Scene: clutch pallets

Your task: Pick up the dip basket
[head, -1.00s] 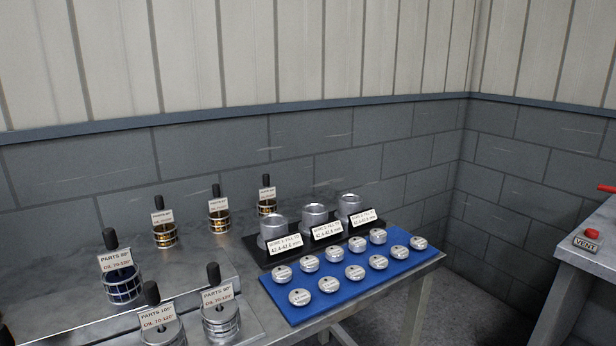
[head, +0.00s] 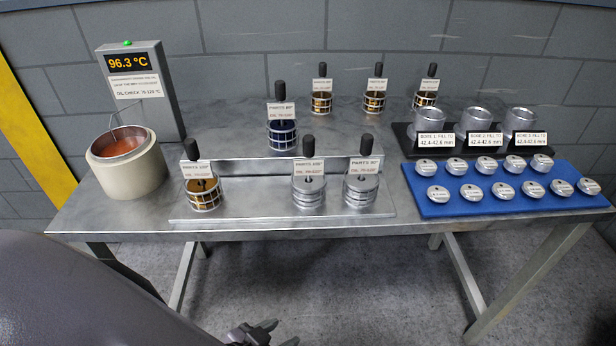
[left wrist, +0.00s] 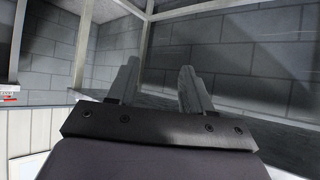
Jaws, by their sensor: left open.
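Several dip-basket-like holders with upright black handles and labels stand on the metal bench. A gold caged one (head: 204,196) is at the front left, and silver ones (head: 308,193) and (head: 361,190) are to its right. A dark blue one (head: 283,135) is on the raised step behind. Gold ones (head: 321,103), (head: 373,103) and (head: 424,100) stand at the back. I cannot tell which is the dip basket meant. My left gripper (head: 262,335) is low in front of the bench, apart from them. In the left wrist view its fingers (left wrist: 158,80) are spread and empty. My right gripper is out of view.
A cream pot (head: 130,178) of orange-brown liquid stands at the left, before a display (head: 132,62) reading 96.3 °C. At the right are a blue mat (head: 434,208) with several metal discs and a black stand (head: 404,131) with three cylinders. Floor in front is clear.

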